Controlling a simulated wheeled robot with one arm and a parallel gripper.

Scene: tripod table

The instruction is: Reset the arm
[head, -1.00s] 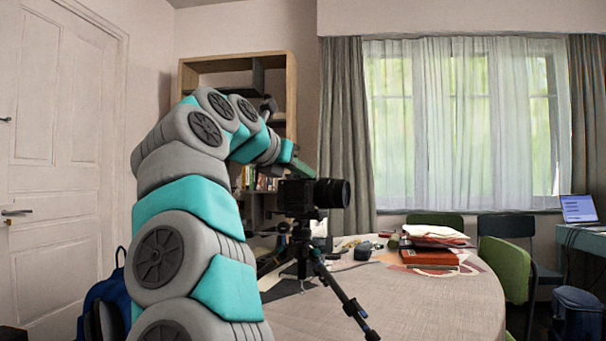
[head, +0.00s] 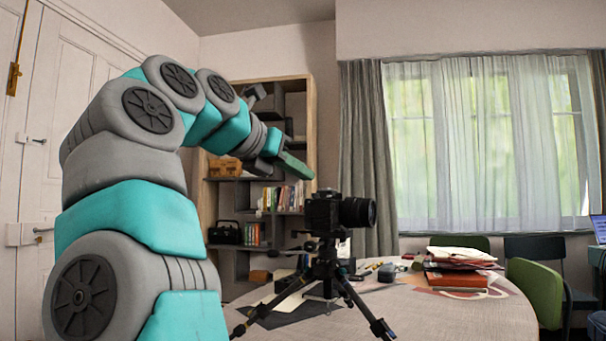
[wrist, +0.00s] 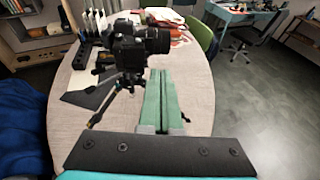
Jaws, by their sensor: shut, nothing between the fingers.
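My arm (head: 130,150) rises on the left of the head view and bends over toward the table. My gripper (head: 292,164) is at its end, with green fingers, held in the air up and left of the camera. In the wrist view the green fingers of my gripper (wrist: 161,100) lie side by side, shut and empty. A black camera (head: 338,213) stands on a small black tripod (head: 325,268) on the round table (head: 430,312). The camera also shows in the wrist view (wrist: 130,45), left of the fingertips and apart from them.
Red and white folders (head: 460,272) lie at the table's far right. A green chair (head: 537,290) stands beside the table on the right. A wooden bookshelf (head: 312,120) stands behind my arm. A blue item (wrist: 22,130) lies left of the table in the wrist view.

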